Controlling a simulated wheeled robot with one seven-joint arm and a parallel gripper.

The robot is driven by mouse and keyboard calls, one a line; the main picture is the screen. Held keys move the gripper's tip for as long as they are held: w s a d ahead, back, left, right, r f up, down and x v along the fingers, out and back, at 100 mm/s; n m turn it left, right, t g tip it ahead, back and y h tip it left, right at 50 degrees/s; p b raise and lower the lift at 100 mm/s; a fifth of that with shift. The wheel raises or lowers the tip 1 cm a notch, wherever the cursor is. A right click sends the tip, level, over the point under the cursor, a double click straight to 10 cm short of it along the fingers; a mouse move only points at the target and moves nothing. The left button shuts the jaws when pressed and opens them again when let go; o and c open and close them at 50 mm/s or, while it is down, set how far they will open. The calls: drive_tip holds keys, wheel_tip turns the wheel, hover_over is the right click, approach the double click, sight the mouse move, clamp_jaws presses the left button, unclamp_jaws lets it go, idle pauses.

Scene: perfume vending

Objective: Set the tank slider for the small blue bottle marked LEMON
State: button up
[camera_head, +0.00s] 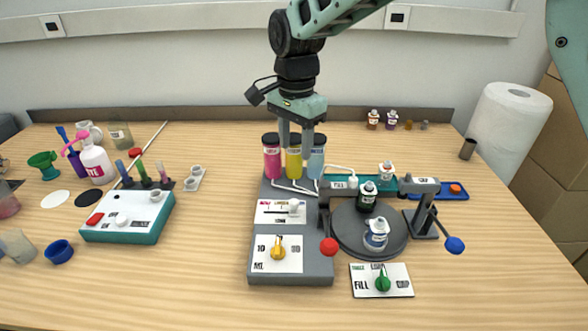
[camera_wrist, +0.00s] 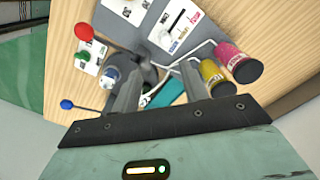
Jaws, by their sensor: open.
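The panel also shows at the top of the wrist view (camera_wrist: 192,39). Behind it stand the pink tank (camera_head: 272,160), yellow tank (camera_head: 293,162) and light blue tank (camera_head: 316,162). A small blue bottle (camera_head: 376,236) with a white top stands on the dark turntable (camera_head: 345,232); its label is too small to read. My gripper (camera_head: 295,150) is open and empty, pointing down above the machine by the tanks, apart from the knob.
A yellow dial (camera_head: 278,249) sits on the machine's front, and a green FILL dial (camera_head: 383,282) lies right of it. A teal box (camera_head: 128,216) stands left.

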sight(294, 201)
drive_tip(key=f+p, duration=0.1)
drive_tip(key=f, duration=0.4)
drive_tip(key=w+f+p, duration=0.1)
drive_tip(key=f, duration=0.5)
drive_tip(key=f+p, duration=0.1)
drive_tip(key=f, duration=0.5)
drive_tip(key=shift+w+a, duration=0.1)
drive_tip(key=shift+w, duration=0.15)
